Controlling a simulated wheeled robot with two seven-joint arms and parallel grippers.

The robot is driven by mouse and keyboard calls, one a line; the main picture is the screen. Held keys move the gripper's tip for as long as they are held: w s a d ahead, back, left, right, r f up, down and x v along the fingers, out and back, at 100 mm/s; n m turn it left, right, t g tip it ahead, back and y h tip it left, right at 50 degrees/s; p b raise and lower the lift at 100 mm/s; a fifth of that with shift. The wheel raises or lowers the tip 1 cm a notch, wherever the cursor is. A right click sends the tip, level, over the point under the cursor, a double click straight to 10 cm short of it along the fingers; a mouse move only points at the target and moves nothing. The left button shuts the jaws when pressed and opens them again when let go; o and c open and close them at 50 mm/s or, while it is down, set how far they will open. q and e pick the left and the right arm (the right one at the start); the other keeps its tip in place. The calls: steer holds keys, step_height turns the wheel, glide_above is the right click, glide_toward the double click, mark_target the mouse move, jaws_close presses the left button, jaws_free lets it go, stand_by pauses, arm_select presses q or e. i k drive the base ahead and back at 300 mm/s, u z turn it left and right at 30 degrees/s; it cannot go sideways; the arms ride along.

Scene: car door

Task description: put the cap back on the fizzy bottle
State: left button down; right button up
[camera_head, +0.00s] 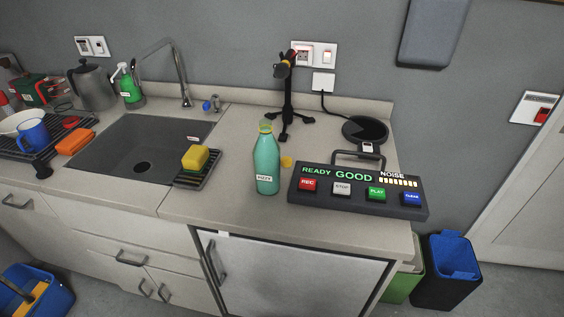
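The fizzy bottle (267,165) is teal-green with a small white "FIZZY" label. It stands upright on the counter, right of the sink, near the front edge. Its neck has a yellow-green tint at the top; the mouth is too small to make out clearly. A small round yellow cap (286,161) lies on the counter just right of the bottle, apart from it, beside the left end of the button panel. Neither of my grippers is in view.
A dark button panel (357,190) reading "READY GOOD NOISE" sits close right of the bottle. A black microphone-like stand (287,105) rises behind. A yellow sponge (195,158) rests on a rack (210,171) to the left. The counter in front of the bottle (235,208) is clear.

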mark_target(266, 153)
steer(key=k, duration=1.35)
steer(key=u, duration=0.5)
steer(key=i, duration=0.5)
steer(key=u, duration=0.8)
steer(key=i, duration=0.8)
steer(key=z, duration=0.65)
steer(key=i, duration=0.6)
steer(key=z, duration=0.7)
